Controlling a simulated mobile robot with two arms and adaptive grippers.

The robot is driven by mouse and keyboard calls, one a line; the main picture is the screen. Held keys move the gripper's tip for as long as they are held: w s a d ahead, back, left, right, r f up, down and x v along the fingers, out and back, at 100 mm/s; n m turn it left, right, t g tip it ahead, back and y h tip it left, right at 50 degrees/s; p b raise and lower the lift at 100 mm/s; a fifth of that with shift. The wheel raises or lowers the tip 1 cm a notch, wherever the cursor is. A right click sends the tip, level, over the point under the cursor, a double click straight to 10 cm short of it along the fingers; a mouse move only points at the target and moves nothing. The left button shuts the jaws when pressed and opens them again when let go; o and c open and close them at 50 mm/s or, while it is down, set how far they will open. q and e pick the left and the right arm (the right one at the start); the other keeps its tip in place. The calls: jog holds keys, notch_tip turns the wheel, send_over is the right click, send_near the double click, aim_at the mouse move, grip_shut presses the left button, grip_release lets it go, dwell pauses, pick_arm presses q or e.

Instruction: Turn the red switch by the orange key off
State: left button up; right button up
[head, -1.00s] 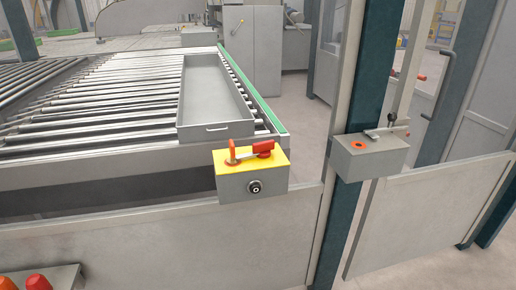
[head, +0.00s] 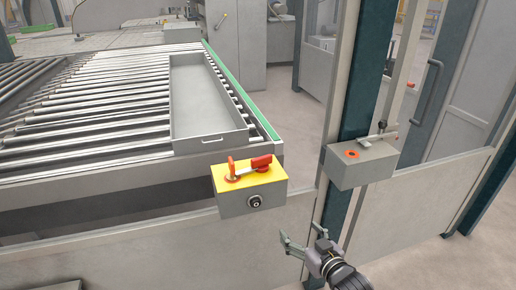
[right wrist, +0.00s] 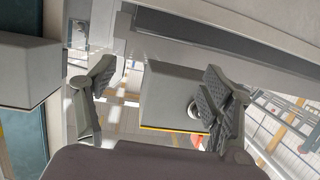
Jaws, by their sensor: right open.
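The red switch (head: 256,164) is a red lever lying flat on the yellow top of a grey box (head: 250,190), pointing right. The orange key (head: 231,168) stands upright at the left of the lever. A black round knob (head: 254,201) is on the box's front. My right gripper (head: 304,241) is open and empty, below and right of the box, apart from it. In the right wrist view, the box (right wrist: 165,95) and knob (right wrist: 193,108) show beyond the open fingers; the lever cannot be made out there. My left gripper is not in view.
A second grey box (head: 360,163) with an orange ring and a metal lever is mounted on the post at the right. A roller conveyor (head: 90,105) with a grey tray (head: 205,141) lies behind the yellow-topped box. Grey panels (head: 150,245) stand below it.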

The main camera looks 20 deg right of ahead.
aim_at(263, 160)
jog(key=a+r+t+y, duration=0.1)
jog(key=a+r, duration=0.1)
jog(key=r, duration=0.6)
jog(key=a+r+t+y, duration=0.1)
jog(key=a+r, duration=0.1)
jog(key=r, duration=0.6)
jog(key=shift+n, duration=0.4)
jog(key=p+x, duration=0.1)
jog(key=x, duration=0.4)
jog(key=p+x, duration=0.2)
jog(key=x, duration=0.4)
jog(key=p+x, duration=0.1)
jog(key=x, duration=0.4)
jog(key=shift+w+d+r+p, duration=0.15)
jog(key=shift+w+r+p, duration=0.2)
jog(key=shift+r, duration=0.05)
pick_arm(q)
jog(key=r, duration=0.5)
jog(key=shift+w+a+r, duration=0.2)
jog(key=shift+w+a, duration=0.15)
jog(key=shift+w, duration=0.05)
pick_arm(e)
jog(key=shift+c, duration=0.4)
jog(key=c, duration=1.6)
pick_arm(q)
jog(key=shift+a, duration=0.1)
